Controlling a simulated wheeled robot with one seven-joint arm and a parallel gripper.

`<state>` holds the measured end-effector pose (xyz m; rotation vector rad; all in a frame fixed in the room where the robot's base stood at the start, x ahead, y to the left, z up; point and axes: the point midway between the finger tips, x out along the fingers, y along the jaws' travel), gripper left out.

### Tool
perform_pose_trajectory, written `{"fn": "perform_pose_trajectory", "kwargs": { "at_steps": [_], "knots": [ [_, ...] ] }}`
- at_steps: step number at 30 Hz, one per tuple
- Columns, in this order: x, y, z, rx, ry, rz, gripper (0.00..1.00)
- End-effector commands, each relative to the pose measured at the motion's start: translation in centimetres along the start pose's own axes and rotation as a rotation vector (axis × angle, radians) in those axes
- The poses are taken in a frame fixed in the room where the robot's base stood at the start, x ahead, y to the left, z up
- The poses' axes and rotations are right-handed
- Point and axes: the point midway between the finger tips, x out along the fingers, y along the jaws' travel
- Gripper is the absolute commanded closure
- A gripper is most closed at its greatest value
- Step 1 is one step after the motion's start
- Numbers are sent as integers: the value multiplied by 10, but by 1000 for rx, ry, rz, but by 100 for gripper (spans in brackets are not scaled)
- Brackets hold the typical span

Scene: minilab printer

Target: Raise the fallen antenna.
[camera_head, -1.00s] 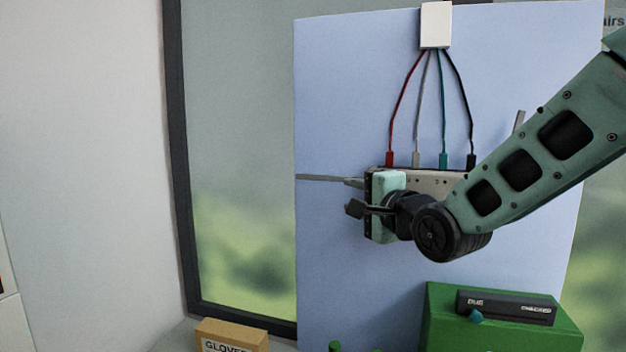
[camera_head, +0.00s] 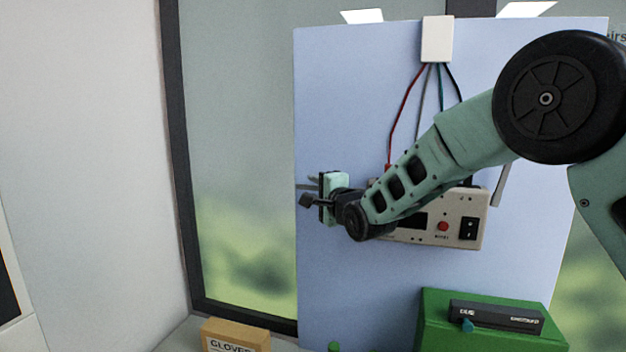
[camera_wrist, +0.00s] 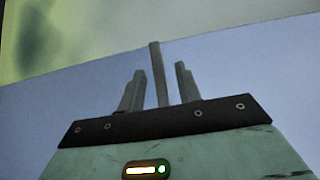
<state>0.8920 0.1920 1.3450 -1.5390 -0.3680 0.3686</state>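The fallen antenna, a thin grey bar (camera_wrist: 156,60), lies sideways off the left of the wall-mounted device (camera_head: 468,208). In the head view only its outer end shows beside my gripper (camera_head: 313,184); its base is hidden by my arm. The wrist view shows my gripper (camera_wrist: 160,72) open, with the antenna between its two fingers. A gap shows on each side, so the fingers do not appear closed on it. The other antenna (camera_head: 499,184) stands nearly upright at the device's right end.
The device has a red button (camera_head: 443,226) and a black switch (camera_head: 469,228). Cables (camera_head: 404,95) drop to it from a white box (camera_head: 437,39) on the blue panel (camera_head: 360,290). Below are a green block (camera_head: 430,325) carrying a dark case (camera_head: 495,316), and a gloves box (camera_head: 237,337).

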Motion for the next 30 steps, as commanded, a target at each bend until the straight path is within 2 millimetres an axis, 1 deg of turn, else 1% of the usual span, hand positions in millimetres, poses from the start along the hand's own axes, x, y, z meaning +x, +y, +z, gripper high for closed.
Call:
{"fn": "perform_pose_trajectory", "kwargs": {
  "at_steps": [1, 3, 6, 14, 18, 30],
  "knots": [
    [6, -1, 0, 0, -1, 1, 66],
    [10, -1, 0, 0, -1, 0, 66],
    [14, 0, 0, 0, -1, 0, 66],
    [15, 0, 0, 0, 0, 0, 66],
    [15, 0, 0, 0, 0, 0, 100],
    [14, 0, 0, 24, 0, -25, 100]
  ]
}}
